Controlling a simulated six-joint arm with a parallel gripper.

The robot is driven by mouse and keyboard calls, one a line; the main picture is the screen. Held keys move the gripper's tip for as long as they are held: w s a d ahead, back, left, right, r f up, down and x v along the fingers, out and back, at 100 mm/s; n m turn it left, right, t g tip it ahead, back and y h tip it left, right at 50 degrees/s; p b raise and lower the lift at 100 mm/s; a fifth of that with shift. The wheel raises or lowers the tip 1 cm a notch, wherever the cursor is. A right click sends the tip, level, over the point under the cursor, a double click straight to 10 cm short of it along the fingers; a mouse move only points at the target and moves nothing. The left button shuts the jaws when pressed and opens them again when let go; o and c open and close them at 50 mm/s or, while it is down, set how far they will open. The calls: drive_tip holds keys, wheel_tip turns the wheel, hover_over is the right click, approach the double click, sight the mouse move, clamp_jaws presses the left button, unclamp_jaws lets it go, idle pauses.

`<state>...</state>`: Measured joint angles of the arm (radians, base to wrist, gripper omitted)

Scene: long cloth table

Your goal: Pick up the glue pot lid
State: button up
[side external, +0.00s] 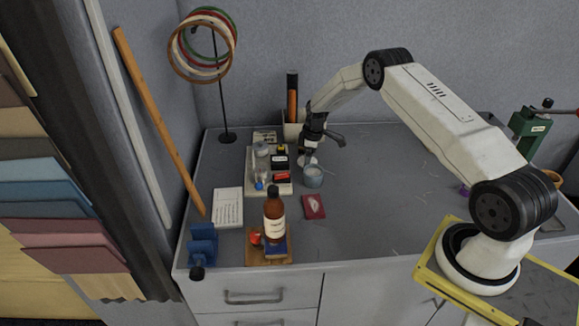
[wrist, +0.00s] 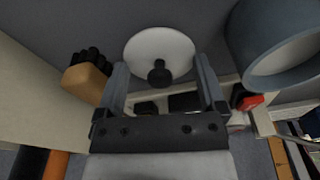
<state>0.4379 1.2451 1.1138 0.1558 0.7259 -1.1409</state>
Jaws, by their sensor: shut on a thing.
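The glue pot lid (wrist: 150,45) is a white disc with a black knob, between my fingers in the wrist view. In the side view the lid (side external: 308,160) shows as a small white shape under my gripper (side external: 309,153), just behind the pot. My gripper (wrist: 162,75) is shut on the lid, with one finger on each side of it. I cannot tell whether the lid touches the table. The blue-grey glue pot (side external: 313,178) stands open just in front of it; its round rim also shows at the upper right of the wrist view (wrist: 246,75).
A pale tray (side external: 252,187) with a clear bottle (side external: 261,160) and stamp-like items lies left of the gripper. A brown bottle (side external: 274,222), a dark red booklet (side external: 314,207) and a white card (side external: 228,208) are nearer the front. The table's middle right is clear.

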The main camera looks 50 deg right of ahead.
drive_tip(key=shift+r, duration=0.45)
drive_tip(key=s+r, duration=0.1)
drive_tip(key=r, duration=0.1)
drive_tip(key=s+a+r, duration=0.1)
drive_tip(key=s+r, duration=0.1)
drive_tip(key=r, duration=0.1)
drive_tip(key=s+r, duration=0.2)
drive_tip(key=shift+a+r, duration=0.4)
drive_tip(key=shift+s+a+r, duration=0.5)
drive_tip(key=shift+s+r, duration=0.1)
drive_tip(key=shift+s, duration=0.75)
drive_tip(key=shift+s+a+r, duration=0.45)
drive_tip(key=shift+s+r, duration=0.15)
drive_tip(key=shift+s, duration=0.75)
drive_tip(key=shift+s+a+r, duration=0.5)
drive_tip(key=shift+s+r, duration=0.1)
drive_tip(key=shift+s, duration=0.75)
drive_tip(key=shift+c, duration=0.2)
drive_tip(key=w+a+f+n, duration=0.1)
drive_tip(key=w, duration=0.5)
drive_tip(key=shift+a, duration=0.15)
drive_tip(key=shift+w, duration=0.1)
drive_tip(key=shift+f, duration=0.1)
